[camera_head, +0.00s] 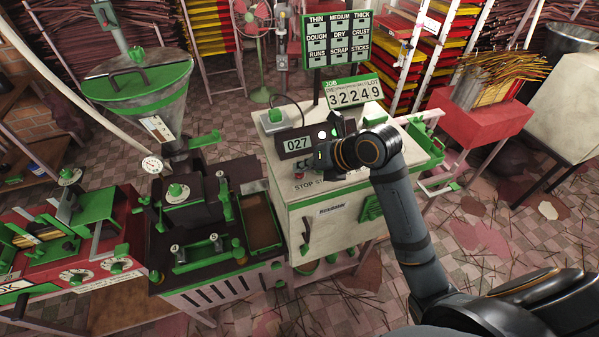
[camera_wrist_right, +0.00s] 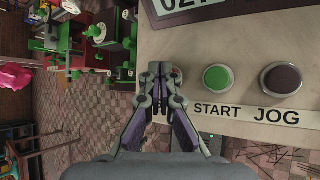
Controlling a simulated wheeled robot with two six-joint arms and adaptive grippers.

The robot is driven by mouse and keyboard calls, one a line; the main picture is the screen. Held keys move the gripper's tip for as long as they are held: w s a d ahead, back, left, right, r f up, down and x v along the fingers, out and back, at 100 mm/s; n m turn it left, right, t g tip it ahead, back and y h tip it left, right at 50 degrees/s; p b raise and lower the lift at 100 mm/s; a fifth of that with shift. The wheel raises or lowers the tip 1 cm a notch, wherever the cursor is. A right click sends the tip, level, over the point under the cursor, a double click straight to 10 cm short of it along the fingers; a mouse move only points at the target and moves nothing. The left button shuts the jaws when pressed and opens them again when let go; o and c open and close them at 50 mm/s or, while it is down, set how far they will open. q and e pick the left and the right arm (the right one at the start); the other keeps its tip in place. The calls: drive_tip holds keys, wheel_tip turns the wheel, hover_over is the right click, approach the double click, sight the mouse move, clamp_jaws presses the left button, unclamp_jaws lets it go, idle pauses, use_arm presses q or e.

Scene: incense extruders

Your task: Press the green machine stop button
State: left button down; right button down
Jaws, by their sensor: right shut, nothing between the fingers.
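The pale machine cabinet with green trim (camera_head: 325,212) stands in the middle of the head view. Its panel has a small red button (camera_head: 299,167) above lettering reading STOP. The wrist view shows a green START button (camera_wrist_right: 217,78) and a dark JOG button (camera_wrist_right: 281,78). My right gripper (camera_head: 308,168) is shut and empty over the panel, near the red button. In the wrist view its fingertips (camera_wrist_right: 161,72) are left of START and cover the place where STOP would sit. I cannot tell whether they touch it. My left gripper is not in view.
A counter display reading 027 (camera_head: 297,144) stands behind the buttons. A green-framed sign (camera_head: 337,38) and a 32249 number board (camera_head: 354,93) rise behind the cabinet. A dark extruder with green fittings (camera_head: 190,205) is on the left. A red stand (camera_head: 478,122) is at the right.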

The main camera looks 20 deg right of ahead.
sight(303, 174)
drive_tip(key=shift+f, duration=0.2)
drive_tip(key=shift+r, duration=0.15)
drive_tip(key=shift+r+p, duration=0.65)
drive_tip(key=shift+r, duration=0.2)
wheel_tip(303, 174, up, 5)
drive_tip(key=p, duration=0.4)
idle(0.4)
idle(0.3)
